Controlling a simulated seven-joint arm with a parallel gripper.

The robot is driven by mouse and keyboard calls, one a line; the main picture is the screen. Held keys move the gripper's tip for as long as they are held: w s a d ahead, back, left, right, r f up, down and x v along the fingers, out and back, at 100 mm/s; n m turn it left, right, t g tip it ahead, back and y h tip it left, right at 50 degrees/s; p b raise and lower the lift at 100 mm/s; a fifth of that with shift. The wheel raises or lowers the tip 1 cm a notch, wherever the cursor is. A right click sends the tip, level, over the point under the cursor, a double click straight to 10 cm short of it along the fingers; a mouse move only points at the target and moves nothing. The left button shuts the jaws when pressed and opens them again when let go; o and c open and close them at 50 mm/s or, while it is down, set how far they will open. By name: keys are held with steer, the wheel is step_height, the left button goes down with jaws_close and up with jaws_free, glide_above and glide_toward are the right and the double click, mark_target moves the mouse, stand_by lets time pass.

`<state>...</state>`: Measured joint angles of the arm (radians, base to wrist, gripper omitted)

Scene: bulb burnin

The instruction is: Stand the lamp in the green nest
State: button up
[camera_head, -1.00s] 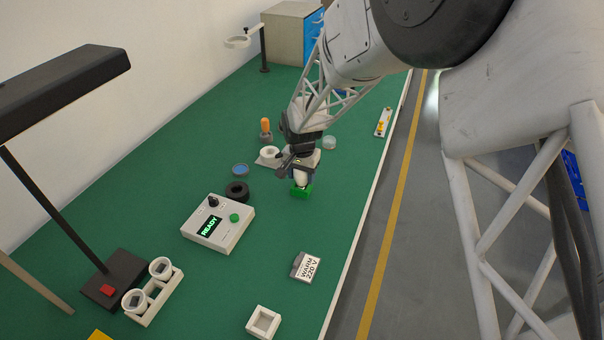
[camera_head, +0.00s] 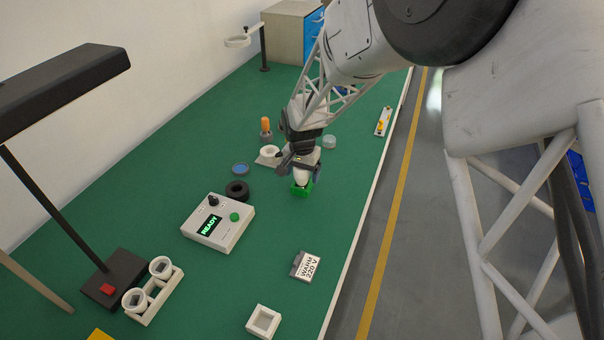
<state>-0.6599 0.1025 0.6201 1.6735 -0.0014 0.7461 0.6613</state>
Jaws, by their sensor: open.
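The green nest (camera_head: 302,191) is a small green block on the bench, right of the black ring. A pale, rounded lamp (camera_head: 300,174) shows just above it, between the nest and my gripper. The lamp looks roughly upright, but whether its base is seated in the nest is too small to tell. My gripper (camera_head: 300,168) points down over the nest, with its open jaws around or close to the lamp. The jaws hide part of the lamp, and contact cannot be made out.
A tester box reading READY (camera_head: 217,223), a black ring (camera_head: 237,190) and a blue dish (camera_head: 240,169) lie to the left. A WARM 220 V block (camera_head: 306,266) and a white square holder (camera_head: 263,321) stand nearer. An orange-topped item (camera_head: 266,128) is behind.

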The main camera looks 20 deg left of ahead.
steer(key=shift+r, duration=3.55)
steer(key=shift+d+r, duration=0.2)
steer(key=shift+d, duration=0.05)
steer(key=s+d+r, duration=0.3)
steer(key=d+r, duration=0.2)
steer(key=d, duration=0.4)
steer(key=s+d+r+t, duration=0.1)
steer(key=s+d+r, duration=0.1)
steer(key=d+r, duration=0.55)
steer(key=s+d+r, duration=0.3)
steer(key=d+r, duration=0.1)
steer(key=d, duration=0.7)
steer(key=s+d+r+t, duration=0.1)
steer(key=s+d+r, duration=0.1)
steer(key=s+d, duration=1.6)
steer(key=shift+s+d+t, duration=0.3)
steer(key=shift+s, duration=1.75)
